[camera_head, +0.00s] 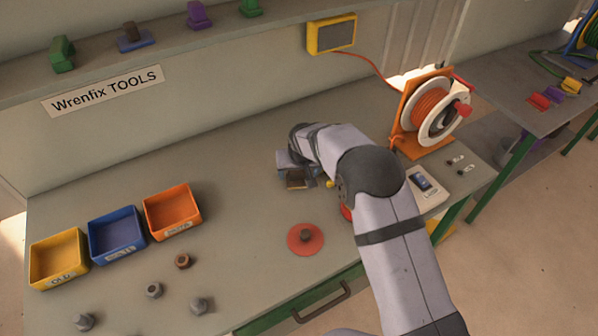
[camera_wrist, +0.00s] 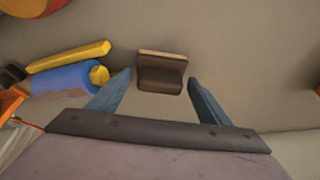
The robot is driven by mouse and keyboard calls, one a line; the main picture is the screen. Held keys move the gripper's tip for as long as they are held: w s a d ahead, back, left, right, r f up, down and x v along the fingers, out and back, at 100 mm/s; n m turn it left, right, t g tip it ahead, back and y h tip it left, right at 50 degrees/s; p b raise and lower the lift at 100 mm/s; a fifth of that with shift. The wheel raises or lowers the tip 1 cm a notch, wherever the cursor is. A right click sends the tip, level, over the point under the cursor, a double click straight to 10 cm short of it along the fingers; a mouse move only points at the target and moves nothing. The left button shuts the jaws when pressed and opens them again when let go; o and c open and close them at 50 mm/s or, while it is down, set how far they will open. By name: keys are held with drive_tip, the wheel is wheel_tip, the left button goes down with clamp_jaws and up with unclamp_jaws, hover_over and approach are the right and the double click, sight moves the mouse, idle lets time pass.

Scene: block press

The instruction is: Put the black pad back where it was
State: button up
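A dark brown-black block with a stepped shape and a pale edge (camera_wrist: 162,72) lies on the bench, the likeliest match for the black pad. It also shows in the head view (camera_head: 297,179), partly hidden by my arm. My gripper (camera_wrist: 162,90) is open, with its two blue-grey fingers on either side of the block's near end. The block sits between and slightly ahead of the fingertips, with a gap on each side; nothing is held. In the head view my wrist covers most of the gripper (camera_head: 290,165).
A blue cylinder with a yellow end (camera_wrist: 65,78) and a yellow bar (camera_wrist: 70,56) lie just left of the fingers. A red disc (camera_head: 293,245) bears a small dark knob. Yellow, blue and orange bins (camera_head: 172,211), loose nuts and an orange cable reel (camera_head: 405,142) stand around.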

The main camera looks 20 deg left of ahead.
drive_tip(key=shift+r, duration=0.15)
drive_tip(key=shift+r, duration=0.15)
drive_tip(key=b+v, duration=0.3)
drive_tip(key=v, duration=0.9)
drive_tip(key=shift+d, duration=0.1)
drive_tip(key=s+d+f+m+g+h, duration=0.1)
drive_tip(key=s+d, duration=0.3)
drive_tip(key=d, duration=0.6)
drive_tip(key=s+d+m+g+h, duration=0.1)
drive_tip(key=s+d, duration=0.3)
drive_tip(key=d, duration=0.6)
drive_tip(key=s+d+f+m+g, duration=0.1)
drive_tip(key=s+d+f, duration=0.1)
drive_tip(key=s+d, duration=0.3)
drive_tip(key=s+d+f+m+g, duration=0.1)
drive_tip(key=s+d, duration=0.5)
drive_tip(key=s, duration=0.7)
drive_tip(key=shift+f+m, duration=0.3)
drive_tip(key=shift+f, duration=0.35)
